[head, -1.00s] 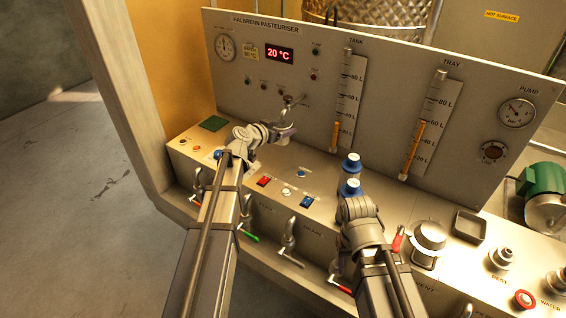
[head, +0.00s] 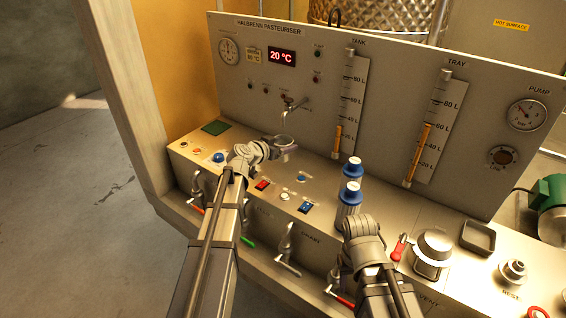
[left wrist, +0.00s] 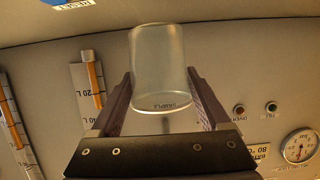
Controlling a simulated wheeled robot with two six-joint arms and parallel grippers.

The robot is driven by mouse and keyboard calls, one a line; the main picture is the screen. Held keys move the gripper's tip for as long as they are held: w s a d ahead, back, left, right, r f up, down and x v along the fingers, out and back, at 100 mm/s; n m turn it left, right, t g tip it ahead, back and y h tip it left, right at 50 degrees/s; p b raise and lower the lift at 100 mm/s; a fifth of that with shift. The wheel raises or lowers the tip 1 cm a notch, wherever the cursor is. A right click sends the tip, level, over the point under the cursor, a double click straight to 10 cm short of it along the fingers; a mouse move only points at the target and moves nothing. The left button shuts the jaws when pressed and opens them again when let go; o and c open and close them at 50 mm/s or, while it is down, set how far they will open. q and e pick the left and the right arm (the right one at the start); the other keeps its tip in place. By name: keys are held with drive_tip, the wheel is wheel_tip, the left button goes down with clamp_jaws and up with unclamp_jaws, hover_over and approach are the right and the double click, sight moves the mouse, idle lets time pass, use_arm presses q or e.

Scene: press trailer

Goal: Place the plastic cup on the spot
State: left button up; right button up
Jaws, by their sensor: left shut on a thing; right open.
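The clear plastic cup (left wrist: 160,70) is upright between the fingers of my left gripper (left wrist: 162,105) in the left wrist view. In the head view the cup (head: 284,142) is small and partly hidden by my left gripper (head: 280,152), which is shut on it. The cup is in front of and below the sample tap (head: 291,104), above the console top. A dark green square (head: 215,127) lies on the console to the left; I cannot tell if it is the spot. My right gripper (head: 361,222) is near the blue-capped bottles; its fingertips are mostly hidden.
Two blue-capped bottles (head: 350,192) stand right of the cup. Red and blue switches (head: 305,207) and buttons sit on the console. The upright gauge panel (head: 400,110) closes off the back. A black square tray (head: 477,236) is at the right.

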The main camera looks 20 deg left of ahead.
use_arm(q)
drive_tip(key=shift+f, duration=0.15)
wheel_tip(320, 180, down, 4)
drive_tip(key=b, duration=0.3)
drive_tip(key=shift+b, duration=0.4)
drive_tip(key=shift+r, duration=0.2)
drive_tip(key=shift+f, duration=0.1)
drive_tip(key=o, duration=0.9)
drive_tip(key=shift+f, duration=0.1)
drive_tip(key=shift+c, duration=0.2)
drive_tip(key=o, duration=0.3)
